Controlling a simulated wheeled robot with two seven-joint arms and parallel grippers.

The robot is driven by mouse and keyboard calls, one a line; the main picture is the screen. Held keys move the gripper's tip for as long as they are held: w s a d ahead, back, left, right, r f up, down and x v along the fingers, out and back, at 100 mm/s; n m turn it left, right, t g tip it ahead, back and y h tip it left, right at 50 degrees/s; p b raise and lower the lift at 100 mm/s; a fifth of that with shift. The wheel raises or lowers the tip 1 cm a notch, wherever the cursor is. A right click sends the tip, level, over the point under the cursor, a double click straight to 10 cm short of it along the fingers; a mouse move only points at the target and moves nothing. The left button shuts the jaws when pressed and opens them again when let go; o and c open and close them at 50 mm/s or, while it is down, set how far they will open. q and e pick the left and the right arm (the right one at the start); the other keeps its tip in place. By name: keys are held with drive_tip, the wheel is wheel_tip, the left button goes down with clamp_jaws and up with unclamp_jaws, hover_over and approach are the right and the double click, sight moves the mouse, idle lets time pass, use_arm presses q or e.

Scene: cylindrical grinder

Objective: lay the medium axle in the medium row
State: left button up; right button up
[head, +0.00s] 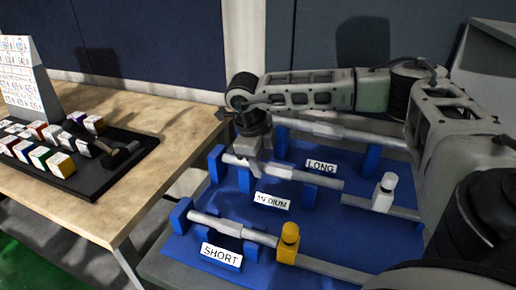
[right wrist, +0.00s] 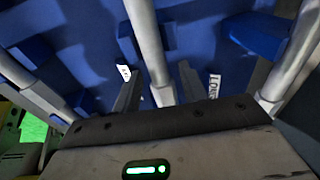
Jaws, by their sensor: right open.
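The medium axle (head: 318,179), a grey stepped rod, lies along the row labelled MEDIUM (head: 272,200), across blue supports (head: 216,166) on the blue board (head: 345,232). It appears to rest in them; the exact seating is hard to see. My right gripper (head: 248,168) is low over the axle's left part in the head view and hides some of it. In the right wrist view, my right gripper (right wrist: 158,92) is open, its fingers on either side of the axle (right wrist: 148,45). My left gripper is not in view.
Other axles lie in the LONG row (head: 340,131) and SHORT row (head: 232,229). A white-topped post (head: 384,193) and a yellow post (head: 288,243) stand at the right. A wooden table (head: 155,190) at the left holds a black tray (head: 98,181) of labelled blocks.

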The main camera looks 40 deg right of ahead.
drive_tip(key=b+v, duration=0.1)
drive_tip(key=v, duration=1.1)
